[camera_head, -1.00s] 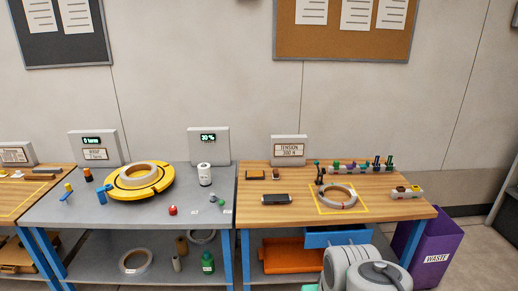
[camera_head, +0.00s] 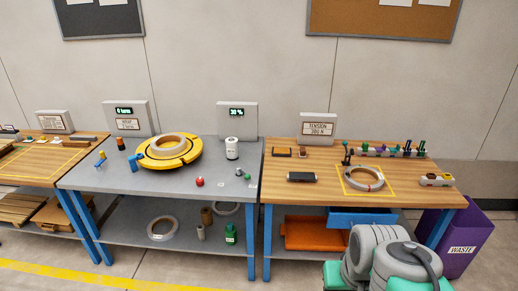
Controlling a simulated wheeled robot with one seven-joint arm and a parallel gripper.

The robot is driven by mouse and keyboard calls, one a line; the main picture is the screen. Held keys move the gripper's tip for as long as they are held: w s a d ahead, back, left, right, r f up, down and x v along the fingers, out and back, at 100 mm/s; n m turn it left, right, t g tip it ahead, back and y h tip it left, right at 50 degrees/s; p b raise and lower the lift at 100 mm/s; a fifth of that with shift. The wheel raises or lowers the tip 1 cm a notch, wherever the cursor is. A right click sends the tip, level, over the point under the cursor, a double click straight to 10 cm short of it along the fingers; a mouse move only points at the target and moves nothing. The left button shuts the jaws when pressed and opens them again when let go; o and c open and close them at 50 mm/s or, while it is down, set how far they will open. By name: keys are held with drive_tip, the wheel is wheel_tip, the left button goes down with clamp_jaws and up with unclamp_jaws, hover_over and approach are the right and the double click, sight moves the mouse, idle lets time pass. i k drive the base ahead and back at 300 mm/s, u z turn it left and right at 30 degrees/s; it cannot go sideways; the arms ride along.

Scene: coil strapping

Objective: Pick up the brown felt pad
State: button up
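A small brown piece (camera_head: 304,154) lies at the back of the wooden table on the right, below the tension sign. It may be the brown felt pad, but it is too small to be sure. A flat dark piece with a brownish edge (camera_head: 281,152) lies just left of it. My gripper is out of view; only grey and green parts of my own body show at the bottom right.
The wooden table (camera_head: 285,193) also holds a black-topped block (camera_head: 302,177), a coil (camera_head: 363,179) in a yellow square and racks of small parts. A grey table (camera_head: 110,181) with a yellow turntable (camera_head: 190,156) stands left. A purple waste bin (camera_head: 466,240) stands right.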

sight(302, 154)
drive_tip(key=i, duration=2.2)
